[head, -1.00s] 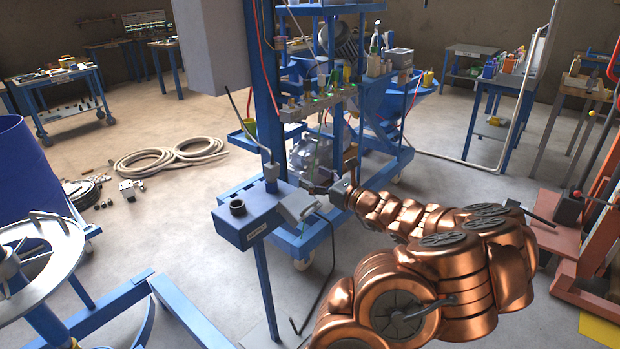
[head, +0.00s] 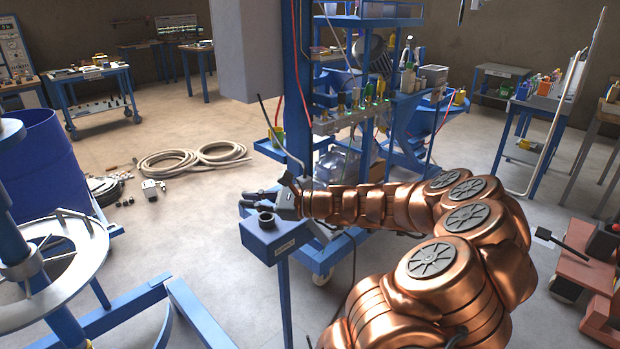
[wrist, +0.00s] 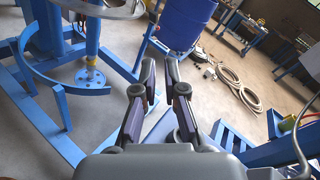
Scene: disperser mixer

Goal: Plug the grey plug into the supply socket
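The supply socket is a dark round collar (head: 267,220) on top of a labelled blue box (head: 287,246) on a post. My gripper (head: 247,199) is just above and behind the socket in the head view, its fingers pointing left. In the wrist view my gripper (wrist: 161,66) has its fingers apart, with nothing seen held between them. The grey plug itself is not visible now; my wrist covers the place where it stood. A grey cable (head: 287,150) rises behind my wrist. A similar grey cable (wrist: 299,135) curves at the wrist view's right edge.
A blue drum (head: 50,165) and a round metal frame (head: 60,255) stand at left. A blue column (head: 296,80) and a rack with bottles (head: 410,75) stand behind my arm. Coiled hose (head: 190,160) lies on open floor.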

